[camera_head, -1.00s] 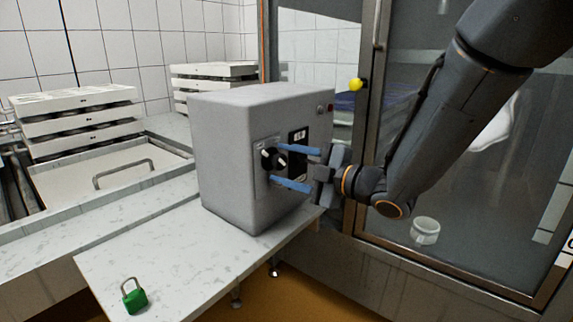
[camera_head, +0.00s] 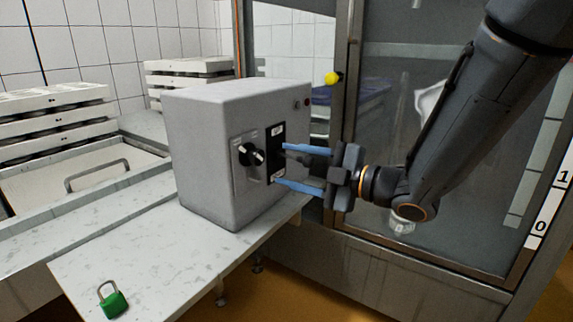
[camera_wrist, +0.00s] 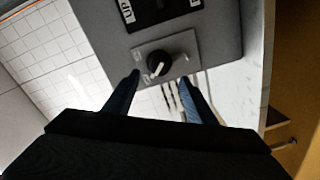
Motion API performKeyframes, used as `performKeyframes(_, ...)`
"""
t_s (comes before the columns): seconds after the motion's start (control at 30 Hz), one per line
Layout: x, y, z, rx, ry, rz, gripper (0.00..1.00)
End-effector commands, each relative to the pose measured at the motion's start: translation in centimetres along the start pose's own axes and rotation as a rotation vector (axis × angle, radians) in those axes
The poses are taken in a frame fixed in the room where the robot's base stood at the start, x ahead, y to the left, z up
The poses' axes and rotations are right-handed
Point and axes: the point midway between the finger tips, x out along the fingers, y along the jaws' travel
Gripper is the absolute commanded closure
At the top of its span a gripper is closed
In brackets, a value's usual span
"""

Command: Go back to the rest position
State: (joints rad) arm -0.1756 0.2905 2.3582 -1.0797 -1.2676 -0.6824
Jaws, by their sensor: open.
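My gripper (camera_head: 304,168) is at the right of the grey control box (camera_head: 205,160), its two blue fingers open and pointing at the box's front. Nothing is seen between the fingers. The black rotary knob (camera_head: 251,154) with a white mark is on that front, left of the fingertips. In the wrist view the knob (camera_wrist: 158,65) lies beyond the open fingertips (camera_wrist: 160,78), apart from them as far as I can tell. A black panel with white labels (camera_head: 277,152) sits beside the knob.
The box stands on a pale bench (camera_head: 150,258). A green padlock (camera_head: 113,301) lies near the bench's front edge. White mould stacks (camera_head: 60,125) stand at the left. A glass-doored cabinet (camera_head: 345,110) is close behind my arm. A white cup (camera_head: 402,220) shows behind the glass.

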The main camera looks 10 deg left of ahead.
Motion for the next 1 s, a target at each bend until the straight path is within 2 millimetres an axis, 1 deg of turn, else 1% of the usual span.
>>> performKeyframes(0.17,0.0,0.0,0.0,0.001,-0.002,0.0,0.49)
performKeyframes(0.27,-0.1,0.1,0.7,0.012,-0.038,-0.006,0.49)
performKeyframes(0.37,-0.7,0.3,2.7,0.054,-0.151,-0.016,0.49)
performKeyframes(0.47,-2.2,0.3,5.8,0.141,-0.334,-0.027,0.49)
performKeyframes(0.5,-3.2,0.3,7.1,0.186,-0.417,-0.03,0.49)
performKeyframes(0.57,-5.0,0.0,8.9,0.264,-0.542,-0.03,0.49)
performKeyframes(0.6,-6.3,-0.3,9.9,0.32,-0.623,-0.029,0.49)
performKeyframes(0.67,-8.5,-0.9,11.2,0.407,-0.741,-0.025,0.49)
performKeyframes(0.73,-11.3,-2.0,12.0,0.52,-0.875,-0.018,0.49)
performKeyframes(0.77,-12.5,-2.5,12.2,0.57,-0.93,-0.015,0.49)
performKeyframes(0.8,-14.1,-3.3,12.3,0.638,-1.002,-0.011,0.49)
performKeyframes(0.87,-16.5,-4.7,12.1,0.747,-1.106,-0.006,0.49)
performKeyframes(0.9,-18.1,-5.7,11.7,0.823,-1.173,-0.003,0.49)
performKeyframes(0.97,-20.3,-7.2,10.7,0.938,-1.268,0.001,0.49)
performKeyframes(1.0,-21.6,-8.3,9.9,1.014,-1.327,0.001,0.49)
